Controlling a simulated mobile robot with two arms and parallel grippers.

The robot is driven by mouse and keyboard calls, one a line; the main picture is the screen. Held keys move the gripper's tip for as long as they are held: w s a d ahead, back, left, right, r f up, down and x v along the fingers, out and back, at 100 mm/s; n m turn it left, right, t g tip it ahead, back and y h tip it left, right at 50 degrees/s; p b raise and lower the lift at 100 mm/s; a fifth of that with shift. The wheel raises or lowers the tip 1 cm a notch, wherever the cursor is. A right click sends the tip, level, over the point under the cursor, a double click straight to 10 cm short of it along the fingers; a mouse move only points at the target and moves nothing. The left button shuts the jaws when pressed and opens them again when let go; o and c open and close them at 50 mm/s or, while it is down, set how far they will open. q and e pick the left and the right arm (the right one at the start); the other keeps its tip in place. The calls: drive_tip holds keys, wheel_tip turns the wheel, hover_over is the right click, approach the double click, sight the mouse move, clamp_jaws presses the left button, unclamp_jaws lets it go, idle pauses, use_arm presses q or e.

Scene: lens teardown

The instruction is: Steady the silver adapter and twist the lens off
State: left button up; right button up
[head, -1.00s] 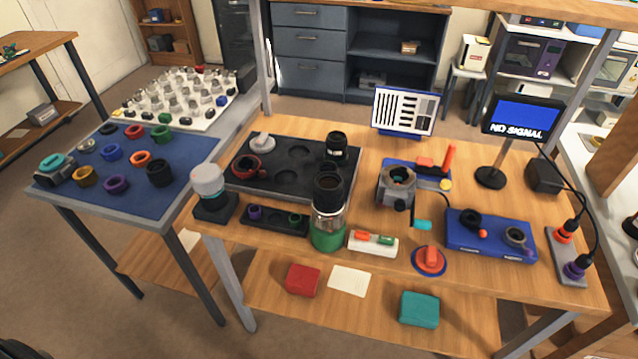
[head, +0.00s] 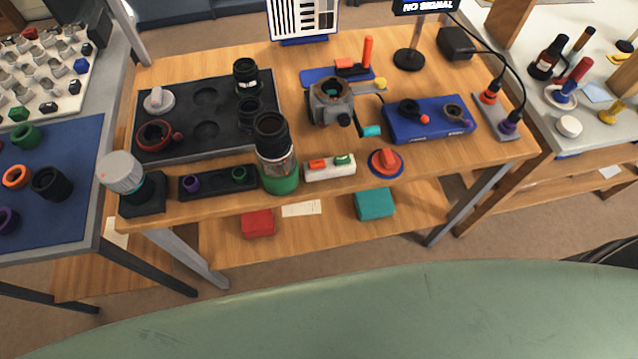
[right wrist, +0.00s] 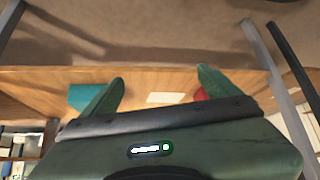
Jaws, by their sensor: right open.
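A tall black lens (head: 271,128) stands upright at the table's front edge in the head view. Below it is a clear-looking silver section, which I take for the silver adapter (head: 276,170), resting in a green base (head: 280,185). The exact joint between lens and adapter is too small to make out. My right gripper (right wrist: 160,75) shows only in the right wrist view. My left gripper is in neither current view.
A black tray (head: 180,95) with lens parts lies behind left. A grey clamp-like device (head: 330,103), blue box (head: 428,120) and red knob (head: 386,162) stand to the right. A white holder (head: 330,172) sits close beside the green base. Boxes lie on the lower shelf.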

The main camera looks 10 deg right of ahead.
drive_tip(key=w+a+r+t+y, duration=0.1)
drive_tip(key=w+a+r+t, duration=0.2)
drive_tip(key=w+r, duration=0.45)
drive_tip(key=n+t+y, duration=0.3)
drive_tip(key=t+y, duration=0.1)
drive_tip(key=y, duration=0.3)
approach(275, 151)
wheel_tip(275, 151, down, 5)
drive_tip(key=w, duration=0.2)
drive_tip(key=x, duration=1.1)
drive_tip(key=shift+w+d+r, duration=0.15)
drive_tip(key=shift+d+r, duration=0.05)
drive_tip(key=shift+r, duration=0.1)
drive_tip(key=c, duration=1.8)
drive_tip(key=o, duration=1.8)
